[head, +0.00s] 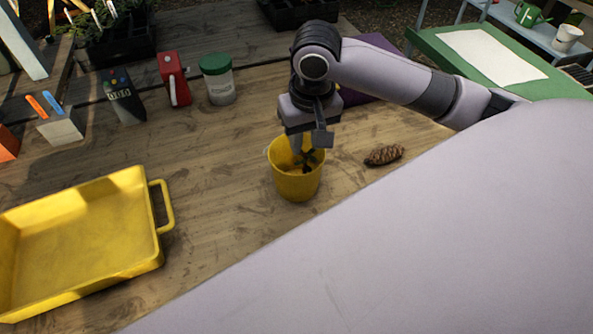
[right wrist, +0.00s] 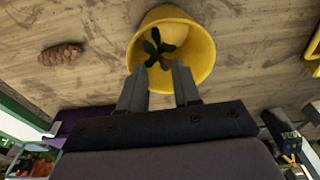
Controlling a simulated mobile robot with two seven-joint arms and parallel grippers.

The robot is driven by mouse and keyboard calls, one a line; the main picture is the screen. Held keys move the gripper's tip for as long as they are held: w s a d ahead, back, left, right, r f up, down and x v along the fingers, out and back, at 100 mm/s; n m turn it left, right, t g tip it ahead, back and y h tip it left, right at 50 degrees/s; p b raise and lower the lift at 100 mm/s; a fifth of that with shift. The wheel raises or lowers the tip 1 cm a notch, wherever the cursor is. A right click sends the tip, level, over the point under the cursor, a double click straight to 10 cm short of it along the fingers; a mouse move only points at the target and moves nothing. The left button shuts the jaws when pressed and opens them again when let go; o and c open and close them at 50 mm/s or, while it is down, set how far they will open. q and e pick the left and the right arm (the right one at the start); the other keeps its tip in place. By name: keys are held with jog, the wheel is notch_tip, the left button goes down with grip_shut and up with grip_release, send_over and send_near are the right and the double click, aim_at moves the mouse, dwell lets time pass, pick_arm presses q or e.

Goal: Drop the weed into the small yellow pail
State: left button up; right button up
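The small yellow pail (head: 297,184) stands upright on the wooden table, and it also shows in the right wrist view (right wrist: 200,50). The dark green leafy weed (right wrist: 158,47) is seen inside the pail's mouth, and in the head view it is a dark patch (head: 311,162) inside the rim. My right gripper (head: 303,147) points down over the pail with its fingertips at the mouth. In the right wrist view its fingers (right wrist: 159,69) are spread apart, with the weed beyond the tips and nothing visibly clamped. My left gripper is not in view.
A brown pine cone (head: 384,155) lies right of the pail. A large yellow tray (head: 158,255) is at the left. A green-lidded jar (head: 217,80), a red object (head: 174,80) and a dark meter (head: 122,95) stand behind. The table between tray and pail is clear.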

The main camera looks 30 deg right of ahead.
notch_tip(320, 180, up, 7)
jog(key=shift+s, duration=0.45)
jog(key=shift+a, duration=0.1)
dwell(0.4)
